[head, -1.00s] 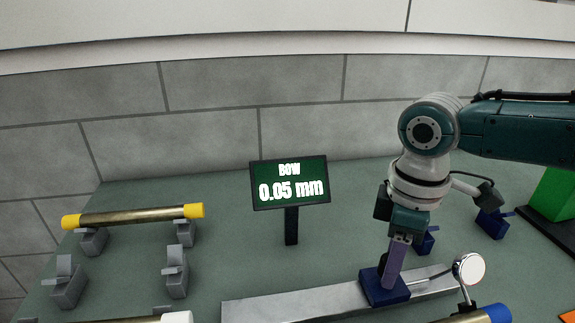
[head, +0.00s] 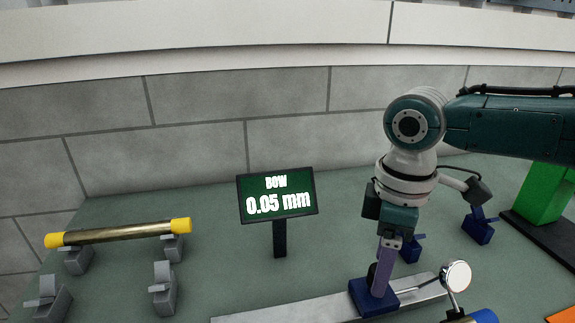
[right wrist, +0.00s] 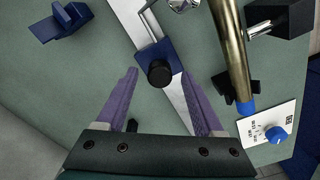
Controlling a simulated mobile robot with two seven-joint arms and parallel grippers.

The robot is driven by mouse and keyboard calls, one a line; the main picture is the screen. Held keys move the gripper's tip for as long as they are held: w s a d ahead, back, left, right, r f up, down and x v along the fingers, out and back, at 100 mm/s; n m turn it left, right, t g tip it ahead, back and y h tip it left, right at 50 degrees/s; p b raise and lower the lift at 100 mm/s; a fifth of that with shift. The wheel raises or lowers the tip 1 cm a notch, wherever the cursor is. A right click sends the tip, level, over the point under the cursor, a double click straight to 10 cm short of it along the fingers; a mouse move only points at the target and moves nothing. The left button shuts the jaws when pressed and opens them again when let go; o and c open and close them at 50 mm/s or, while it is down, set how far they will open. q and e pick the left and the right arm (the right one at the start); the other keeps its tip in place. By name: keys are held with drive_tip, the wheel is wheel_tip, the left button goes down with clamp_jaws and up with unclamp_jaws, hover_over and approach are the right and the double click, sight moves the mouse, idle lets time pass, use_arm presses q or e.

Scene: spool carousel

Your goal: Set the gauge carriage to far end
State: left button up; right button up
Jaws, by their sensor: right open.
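The gauge carriage (head: 374,298) is a dark blue block on a long pale metal rail (head: 290,309). In the right wrist view the carriage (right wrist: 151,50) carries a round black knob (right wrist: 160,73). A round dial (head: 457,275) on a thin stem stands to its right in the head view. My right gripper (head: 384,286) points down at the carriage. In the right wrist view its purple fingers (right wrist: 159,75) are spread, with the knob between or just beyond the tips; contact cannot be told. My left gripper is not in view.
A display (head: 278,196) reads BOW 0.05 mm. A brass tube with yellow ends (head: 120,232) lies on grey supports at the left. A brass tube with a blue end (right wrist: 230,45) runs beside the rail. A green block (head: 543,193) stands at the right.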

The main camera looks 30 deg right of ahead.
wheel_tip(320, 180, up, 8)
idle(0.6)
